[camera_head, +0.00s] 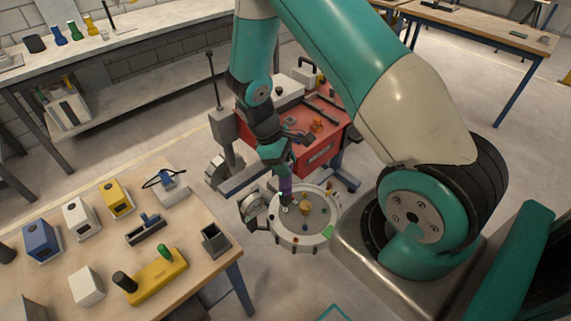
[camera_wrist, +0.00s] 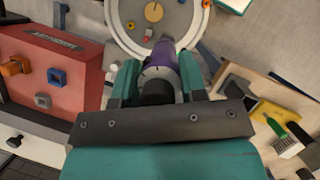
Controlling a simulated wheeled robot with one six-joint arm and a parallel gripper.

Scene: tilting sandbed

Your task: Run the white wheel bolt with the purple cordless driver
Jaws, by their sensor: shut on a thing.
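My gripper (camera_head: 277,160) is shut on the purple cordless driver (camera_head: 285,186) and holds it over the left part of a round wheel-like disc (camera_head: 318,218). In the wrist view the purple driver (camera_wrist: 165,54) sits between my two fingers (camera_wrist: 157,82) and points towards the disc (camera_wrist: 116,33). A small pale spot (camera_head: 285,208) shows just below the driver in the head view; it may be the white wheel bolt. I cannot tell whether the driver's tip touches it. Small coloured bolts, one of them red (camera_wrist: 147,39), sit around a tan hub (camera_head: 305,207).
A red cart (camera_head: 322,157) with tools on top stands behind the disc. A wooden table (camera_head: 195,247) with coloured boxes and a yellow tool (camera_head: 157,277) is at the left. A workbench (camera_head: 130,40) runs along the back wall.

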